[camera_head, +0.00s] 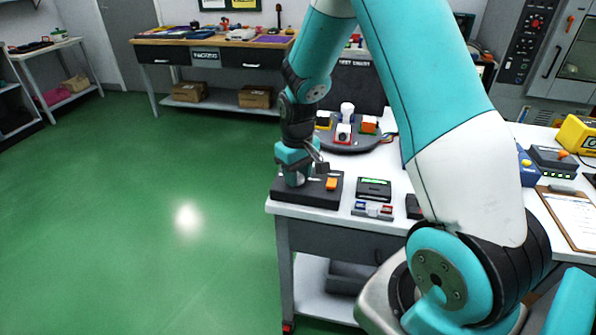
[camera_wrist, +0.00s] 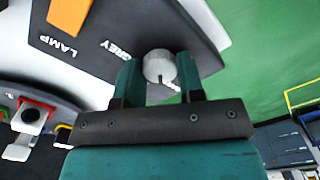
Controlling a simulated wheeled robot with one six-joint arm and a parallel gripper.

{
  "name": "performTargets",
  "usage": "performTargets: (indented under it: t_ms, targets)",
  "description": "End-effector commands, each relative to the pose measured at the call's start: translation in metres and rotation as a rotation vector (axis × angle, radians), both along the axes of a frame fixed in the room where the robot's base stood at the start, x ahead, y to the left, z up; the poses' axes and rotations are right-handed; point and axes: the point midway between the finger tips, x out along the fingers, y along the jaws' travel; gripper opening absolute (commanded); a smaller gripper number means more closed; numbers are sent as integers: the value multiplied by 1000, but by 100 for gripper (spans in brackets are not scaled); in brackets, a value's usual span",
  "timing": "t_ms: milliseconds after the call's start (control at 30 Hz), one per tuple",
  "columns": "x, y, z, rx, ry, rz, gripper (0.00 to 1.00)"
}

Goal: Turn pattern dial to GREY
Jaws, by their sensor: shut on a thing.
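The pattern dial (camera_wrist: 160,66) is a round pale grey knob on a dark control box (camera_head: 308,194) at the near left corner of the white bench. My gripper (camera_head: 296,178) points down over the left part of this box. In the wrist view, the fingers of my gripper (camera_wrist: 158,76) stand on both sides of the dial and are shut on it. A small dark mark and a white line show on the dial's side facing my gripper. The white word GREY (camera_wrist: 117,48) is printed beside the dial. The dial's other labels are hidden.
An orange lamp switch (camera_head: 331,184) sits on the same box, right of my gripper, beside the word LAMP (camera_wrist: 60,45). A small unit with a green display (camera_head: 374,188) stands to the right. A dark round fixture (camera_head: 350,145) with coloured blocks lies behind. Green floor is clear at left.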

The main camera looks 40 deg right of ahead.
Motion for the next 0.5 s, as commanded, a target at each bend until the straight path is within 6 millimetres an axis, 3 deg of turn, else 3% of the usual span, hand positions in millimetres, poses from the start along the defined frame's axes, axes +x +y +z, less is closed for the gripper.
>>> performTargets:
  t_ms: [500]
  targets:
    - [1, 0, 2, 0, -2, -486, 12]
